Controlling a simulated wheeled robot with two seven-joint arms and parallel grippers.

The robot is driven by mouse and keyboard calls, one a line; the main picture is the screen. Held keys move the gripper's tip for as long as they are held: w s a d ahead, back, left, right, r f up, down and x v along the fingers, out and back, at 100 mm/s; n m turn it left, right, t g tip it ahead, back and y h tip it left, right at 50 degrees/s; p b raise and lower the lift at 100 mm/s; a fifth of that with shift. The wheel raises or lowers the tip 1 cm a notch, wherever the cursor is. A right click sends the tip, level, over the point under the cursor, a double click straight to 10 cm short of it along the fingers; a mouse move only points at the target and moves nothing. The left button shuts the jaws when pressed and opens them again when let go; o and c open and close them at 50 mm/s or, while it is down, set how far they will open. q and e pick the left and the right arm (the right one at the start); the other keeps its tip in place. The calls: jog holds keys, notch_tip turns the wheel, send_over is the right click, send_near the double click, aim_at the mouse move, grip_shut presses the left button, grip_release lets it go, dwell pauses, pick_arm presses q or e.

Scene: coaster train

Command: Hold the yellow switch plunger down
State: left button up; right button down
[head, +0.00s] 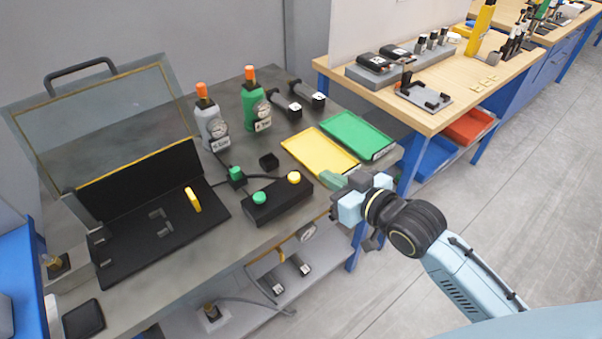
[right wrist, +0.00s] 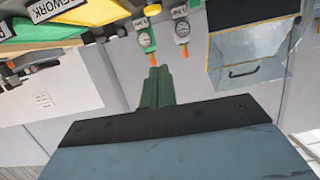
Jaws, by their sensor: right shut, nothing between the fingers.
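A black switch box (head: 270,207) sits near the bench's front edge. It has a green round plunger (head: 259,198) at its left and a yellow round plunger (head: 293,177) at its right. The yellow plunger looks raised, with nothing touching it. My right gripper (head: 328,181) is to the right of the box, near the yellow tray's front corner, apart from the plunger. Its green fingers (right wrist: 157,85) are together and empty in the right wrist view. I cannot make out the switch box in that view. My left gripper is not in view.
A yellow tray (head: 310,154) and green tray (head: 352,133) lie behind my right gripper. Grey (head: 213,130) and green (head: 256,108) bottles stand farther back. A black fixture (head: 160,238) with a yellow lever (head: 193,200) is at left. A small green-topped block (head: 236,176) is beside the box.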

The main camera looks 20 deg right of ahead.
send_over(294, 179)
jog(key=d, duration=0.1)
jog(key=f, duration=0.3)
jog(key=shift+s+d+b, duration=0.15)
jog(key=shift+s+b, duration=0.1)
jog(key=shift+b, duration=0.1)
jog(key=f, duration=0.2)
jog(key=shift+s+f, duration=0.25)
jog(key=shift+f, duration=0.65)
